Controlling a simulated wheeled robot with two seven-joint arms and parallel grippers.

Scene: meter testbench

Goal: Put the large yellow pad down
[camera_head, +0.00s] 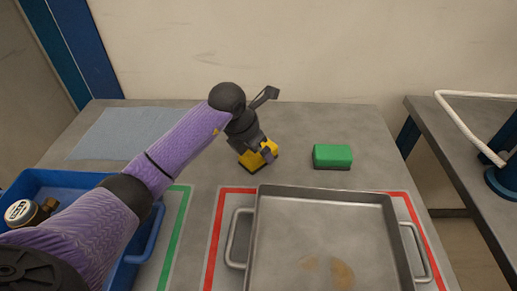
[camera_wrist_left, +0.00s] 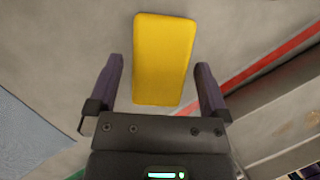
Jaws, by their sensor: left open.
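The large yellow pad (camera_head: 254,160) lies on the grey bench top behind the metal tray. In the head view my left gripper (camera_head: 265,154) is above it and hides part of it. In the left wrist view the yellow pad (camera_wrist_left: 163,60) lies flat, between and beyond the two fingertips. My left gripper (camera_wrist_left: 160,90) is open, with a gap showing between each finger and the pad. My right gripper is not in view.
A green sponge (camera_head: 332,155) sits right of the pad. The metal tray (camera_head: 330,194) with brownish stains stands inside red tape. A blue bin (camera_head: 60,178) holding a meter is at left, near a blue cloth (camera_head: 120,133). Bench around the pad is free.

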